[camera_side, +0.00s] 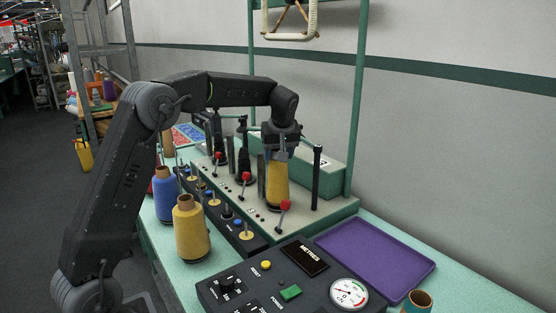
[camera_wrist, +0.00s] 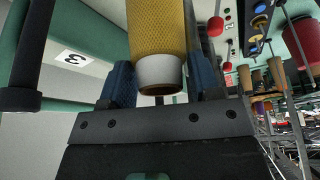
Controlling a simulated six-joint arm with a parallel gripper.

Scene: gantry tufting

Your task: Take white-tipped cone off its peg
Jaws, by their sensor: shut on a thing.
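The white-tipped cone (camera_side: 277,184) is wound with yellow yarn and stands upright at the near end of the green machine. In the wrist view, its yellow body (camera_wrist: 157,28) ends in a white band (camera_wrist: 159,70) with a brown core rim. My gripper (camera_side: 279,154) reaches down over the top of the cone and is shut on it, with a blue-padded finger on either side. The cone's foot is low, close to the machine's top. The peg inside is hidden, and I cannot tell whether the foot touches the base.
A black post (camera_side: 317,178) stands just right of the cone, and a red-knobbed lever (camera_side: 285,206) in front. A purple tray (camera_side: 376,250) lies clear at right. Yellow (camera_side: 191,228) and blue (camera_side: 165,195) cones stand at left. A control box (camera_side: 290,284) is in front.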

